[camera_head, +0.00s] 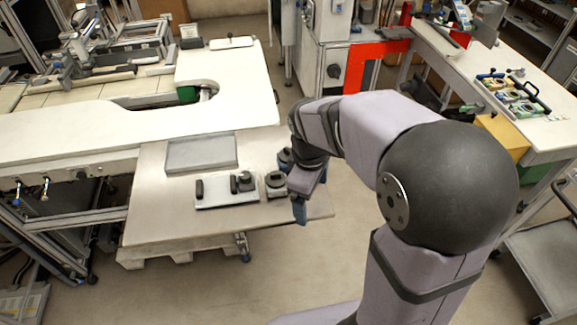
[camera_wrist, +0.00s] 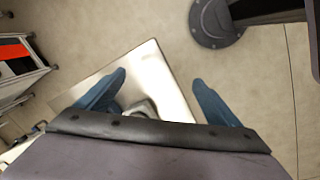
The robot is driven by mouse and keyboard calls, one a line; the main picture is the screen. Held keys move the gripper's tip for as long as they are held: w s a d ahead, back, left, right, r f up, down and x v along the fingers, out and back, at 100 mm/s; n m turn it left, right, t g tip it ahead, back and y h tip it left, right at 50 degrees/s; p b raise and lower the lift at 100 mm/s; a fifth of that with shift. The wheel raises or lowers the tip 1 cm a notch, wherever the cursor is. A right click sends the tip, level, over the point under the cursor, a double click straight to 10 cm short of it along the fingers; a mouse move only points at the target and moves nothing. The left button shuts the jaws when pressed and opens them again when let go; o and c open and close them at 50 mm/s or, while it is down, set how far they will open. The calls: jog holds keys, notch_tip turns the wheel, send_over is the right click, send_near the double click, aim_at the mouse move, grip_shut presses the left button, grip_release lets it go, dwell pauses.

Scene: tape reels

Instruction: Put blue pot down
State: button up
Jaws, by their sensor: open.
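My gripper (camera_head: 300,208) is at the right part of the metal table (camera_head: 150,225) in the head view, with blue fingers pointing down. In the wrist view my gripper (camera_wrist: 158,82) has its two blue fingers spread wide, with nothing held between the tips. A greyish object (camera_wrist: 143,107) lies below them, partly hidden by the gripper body. A small dark round pot-like item (camera_head: 276,184) stands on the table just left of my gripper in the head view. I cannot tell any blue pot by its colour.
A light plate (camera_head: 212,204) carrying dark parts lies left of the round item. Behind it is an empty shallow grey tray (camera_head: 200,168). The table's front left is clear. A white curved worktop (camera_head: 80,130) adjoins behind. Floor lies beyond the right edge.

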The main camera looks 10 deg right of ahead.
aim_at(287, 152)
jog(key=w+a+n+b, duration=0.1)
jog(key=w+n, duration=0.4)
jog(key=w+a+r+n+t+h+b, duration=0.1)
jog(key=w+n+b, duration=0.1)
jog(key=w+n, duration=0.3)
jog(key=w+a+r+n+t+b, duration=0.1)
jog(key=w+n, duration=0.4)
jog(key=shift+a+h, duration=0.35)
jog(key=shift+h, duration=0.05)
jog(key=shift+w+a+r+n+b, duration=0.1)
jog(key=shift+w+r+n+b, duration=0.2)
jog(key=shift+n, duration=0.4)
jog(key=shift+p+x, duration=0.85)
jog(key=shift+x, duration=2.95)
jog(key=shift+s+a, duration=0.1)
jog(key=c, duration=1.6)
jog(key=shift+r+b, duration=0.5)
jog(key=shift+r, duration=4.55)
jog(key=shift+c, duration=0.2)
